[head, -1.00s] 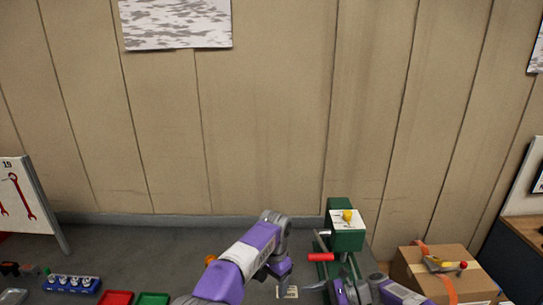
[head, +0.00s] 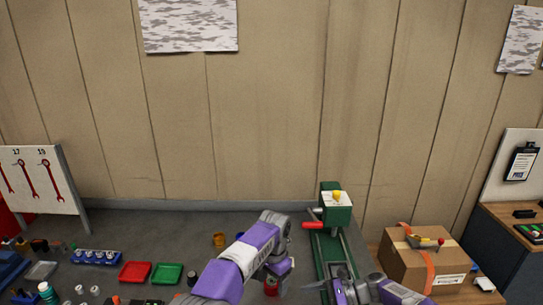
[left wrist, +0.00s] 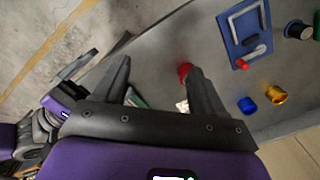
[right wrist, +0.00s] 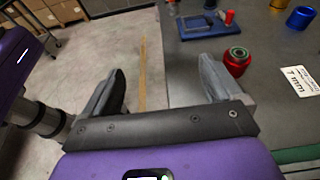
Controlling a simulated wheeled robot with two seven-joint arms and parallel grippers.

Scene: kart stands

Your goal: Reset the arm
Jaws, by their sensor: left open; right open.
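My left arm (head: 235,265) reaches in from the lower left over the grey bench in the head view, bent at a purple and grey joint. In the left wrist view my left gripper (left wrist: 158,78) has its two dark fingers spread with nothing between them. My right arm (head: 372,289) shows at the bottom edge of the head view, partly cut off. In the right wrist view my right gripper (right wrist: 162,75) is open and empty, with floor and the bench's edge beyond its fingers. Both fingertips are hard to make out in the head view.
A green machine (head: 336,208) with a red handle stands close to my arms. A cardboard box (head: 425,268) is at the right. Red (head: 135,271) and green (head: 167,273) trays, a blue holder (head: 97,257) and a tool board (head: 40,180) are at the left.

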